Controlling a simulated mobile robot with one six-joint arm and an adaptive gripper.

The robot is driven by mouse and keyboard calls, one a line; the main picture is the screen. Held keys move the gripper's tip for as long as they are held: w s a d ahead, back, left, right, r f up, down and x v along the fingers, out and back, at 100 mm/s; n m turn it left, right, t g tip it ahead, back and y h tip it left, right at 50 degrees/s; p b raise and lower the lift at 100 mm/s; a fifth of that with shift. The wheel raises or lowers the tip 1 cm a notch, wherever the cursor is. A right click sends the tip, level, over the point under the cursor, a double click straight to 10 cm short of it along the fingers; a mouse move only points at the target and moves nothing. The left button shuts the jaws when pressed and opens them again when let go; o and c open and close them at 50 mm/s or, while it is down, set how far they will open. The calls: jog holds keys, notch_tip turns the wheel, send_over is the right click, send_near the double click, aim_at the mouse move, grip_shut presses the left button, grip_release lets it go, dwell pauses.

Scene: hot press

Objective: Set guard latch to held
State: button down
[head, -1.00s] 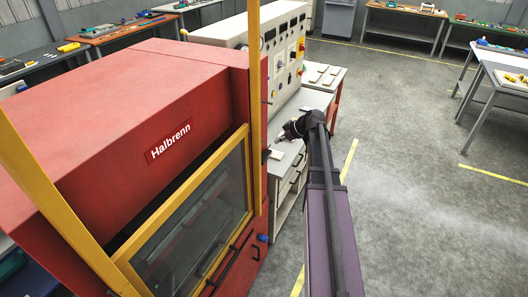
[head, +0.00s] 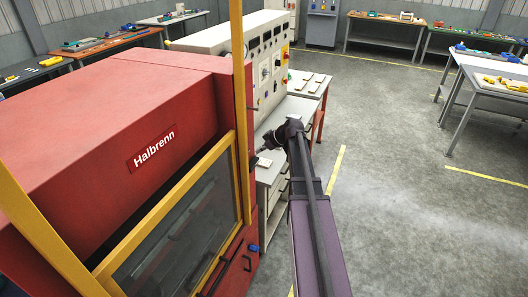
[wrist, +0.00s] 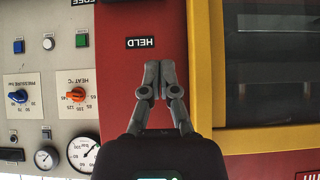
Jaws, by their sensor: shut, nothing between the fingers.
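The red press (head: 110,120) with the Halbrenn sign stands at the left in the head view. A second label is cut off at the top edge. I cannot make out the guard latch itself in either view. My gripper (wrist: 159,75) is shut and empty in front of the red panel, just below the HELD label in the picture. In the head view it is small, beside the press's right side, and partly hidden.
The yellow-framed guard window (wrist: 265,70) is right of my gripper in the wrist view. A control panel (wrist: 45,80) with a blue knob, an orange knob and gauges is at the left. A grey cabinet (head: 272,178) stands by the press. Open floor (head: 400,200) lies to the right.

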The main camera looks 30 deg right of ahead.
jog(key=b, duration=0.4)
send_over(251, 167)
notch_tip(251, 167, down, 5)
jog(key=shift+w, duration=0.1)
jog(key=shift+f+b, duration=1.7)
jog(key=shift+b, duration=0.2)
jog(key=shift+d, duration=0.1)
